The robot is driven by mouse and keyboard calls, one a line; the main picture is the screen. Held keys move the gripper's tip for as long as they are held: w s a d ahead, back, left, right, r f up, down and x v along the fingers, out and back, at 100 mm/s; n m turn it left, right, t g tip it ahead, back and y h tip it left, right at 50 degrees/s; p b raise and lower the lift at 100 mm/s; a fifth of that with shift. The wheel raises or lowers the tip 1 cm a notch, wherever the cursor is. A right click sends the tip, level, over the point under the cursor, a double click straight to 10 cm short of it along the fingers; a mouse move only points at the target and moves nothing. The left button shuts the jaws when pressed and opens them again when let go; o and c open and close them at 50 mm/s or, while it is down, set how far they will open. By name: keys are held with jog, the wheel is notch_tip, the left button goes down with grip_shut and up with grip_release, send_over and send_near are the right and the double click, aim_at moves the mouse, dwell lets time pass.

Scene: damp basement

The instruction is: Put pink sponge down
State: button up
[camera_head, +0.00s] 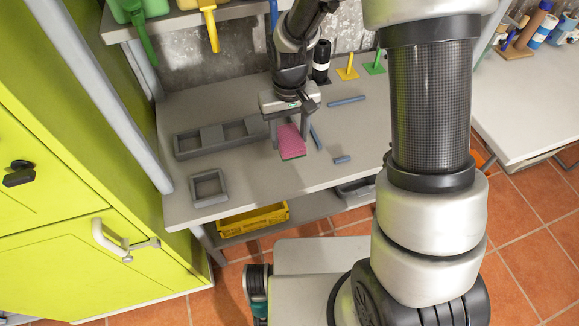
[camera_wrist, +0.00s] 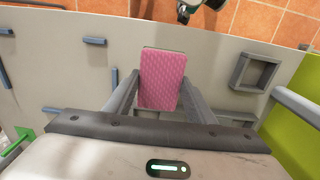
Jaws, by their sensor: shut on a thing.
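The pink sponge (camera_head: 291,142) is between the fingers of my gripper (camera_head: 290,128) in the head view, over the grey worktop (camera_head: 240,170) near its front edge. In the wrist view the sponge (camera_wrist: 163,80) shows its broad pink face, with a thin dark edge at its far end. My gripper (camera_wrist: 160,95) is shut on it, one finger on each side. I cannot tell whether the sponge touches the worktop.
A small grey square frame (camera_head: 208,188) and a long grey divided tray (camera_head: 215,138) lie left of the gripper. Blue bars (camera_head: 346,101) lie to the right. A yellow crate (camera_head: 253,219) sits on the shelf below. A green cabinet (camera_head: 60,150) stands at left.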

aim_at(288, 148)
notch_tip(288, 148, down, 5)
jog(key=shift+s+a+r, duration=0.15)
jog(key=shift+r, duration=0.05)
jog(key=shift+f+b, duration=0.3)
jog(key=shift+f, duration=2.15)
jog(key=o, duration=1)
jog(key=shift+r, duration=0.1)
